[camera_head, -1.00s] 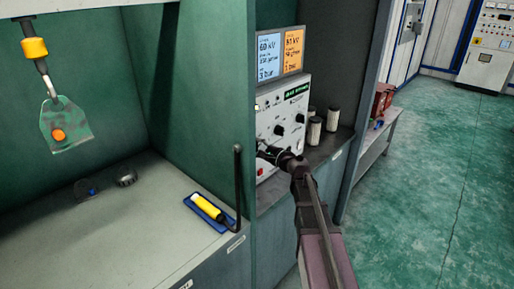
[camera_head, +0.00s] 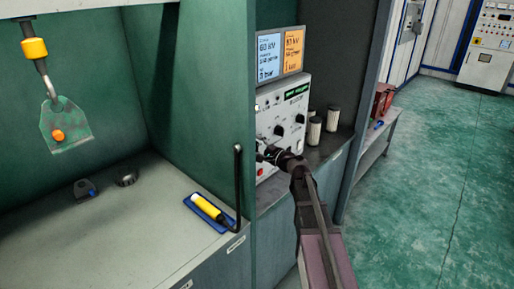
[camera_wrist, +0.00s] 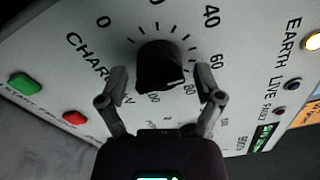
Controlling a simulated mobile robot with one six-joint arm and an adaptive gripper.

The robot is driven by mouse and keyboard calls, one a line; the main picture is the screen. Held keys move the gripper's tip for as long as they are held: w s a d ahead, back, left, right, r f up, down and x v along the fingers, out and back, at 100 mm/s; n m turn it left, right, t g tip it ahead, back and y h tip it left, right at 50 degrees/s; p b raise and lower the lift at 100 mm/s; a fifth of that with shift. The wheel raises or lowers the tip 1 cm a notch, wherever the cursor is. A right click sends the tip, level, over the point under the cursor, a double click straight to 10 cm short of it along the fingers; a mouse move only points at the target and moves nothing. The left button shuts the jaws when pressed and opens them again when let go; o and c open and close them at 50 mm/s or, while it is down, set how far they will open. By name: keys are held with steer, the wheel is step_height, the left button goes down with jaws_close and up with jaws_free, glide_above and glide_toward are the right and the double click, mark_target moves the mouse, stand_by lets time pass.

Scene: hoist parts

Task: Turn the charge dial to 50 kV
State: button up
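The charge dial (camera_wrist: 158,66) is a black knob on the pale control panel, seen close in the wrist view. A printed scale with 0, 40, 60, 80 and 100 runs around it. My gripper (camera_wrist: 161,72) is open, with one finger on each side of the knob. Gaps seem to show between the fingers and the knob; I cannot tell whether either touches. In the head view my gripper (camera_head: 262,152) is at the panel (camera_head: 285,110) and hides the dial. The blue screen (camera_head: 269,55) above reads 60 kV.
Green (camera_wrist: 24,85) and red (camera_wrist: 75,117) buttons sit left of the dial. Pale cylinders (camera_head: 314,131) stand right of the panel. Open floor lies to the right.

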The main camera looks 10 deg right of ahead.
steer(key=shift+s+d, duration=0.15)
steer(key=v, duration=1.1)
steer(key=shift+s+d, duration=0.2)
steer(key=shift+s, duration=0.15)
stand_by(0.6)
